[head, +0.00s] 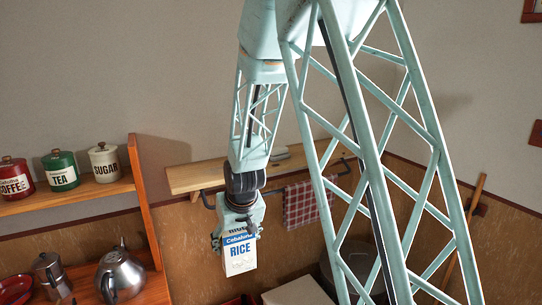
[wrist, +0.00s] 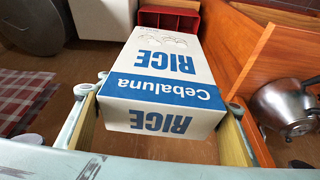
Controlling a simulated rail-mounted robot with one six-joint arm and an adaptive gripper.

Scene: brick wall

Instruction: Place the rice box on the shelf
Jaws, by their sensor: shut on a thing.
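The rice box (head: 240,256) is white with blue "RICE" lettering and a blue band. My gripper (head: 237,236) is shut on its upper part, and the box hangs in the air below it, close to upright. In the wrist view the box (wrist: 165,65) sits between the two fingers (wrist: 160,100). A light wooden wall shelf (head: 205,176) is behind my arm in the head view, with the box lower in the picture. A wooden shelf unit (head: 146,200) stands to the left of the box.
Red coffee (head: 14,180), green tea (head: 61,172) and white sugar (head: 104,163) canisters stand on the unit's upper board. A moka pot (head: 51,274) and a kettle (head: 120,272) sit below. A checked towel (head: 307,203) hangs from a rail under the wall shelf.

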